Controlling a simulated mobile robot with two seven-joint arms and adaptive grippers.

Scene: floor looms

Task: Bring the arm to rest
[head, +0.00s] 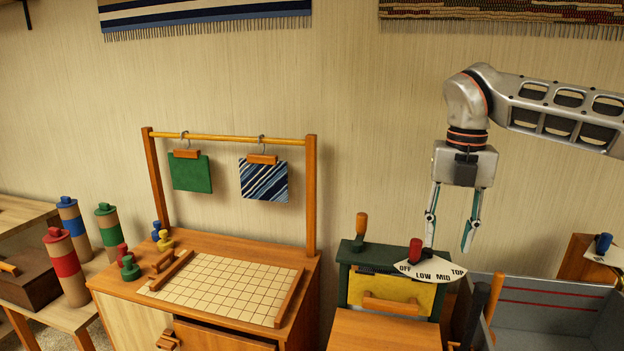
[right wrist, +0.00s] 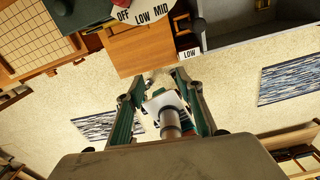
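My right gripper (head: 449,246) hangs from the arm that comes in from the right in the head view. Its fingers point down and are apart, with nothing held between them. In the right wrist view the two fingers (right wrist: 157,80) also stand apart. A pale shape with a cylinder shows between them there, and I cannot tell what it is. My left gripper is in neither view.
A green and yellow box (head: 383,290) bears a red knob (head: 415,250) and an orange-handled lever (head: 361,228). A grey bin (head: 550,298) stands right of it. Left is a cabinet with a grid board (head: 228,287) and a hanging rail (head: 230,138). The wall space around the gripper is clear.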

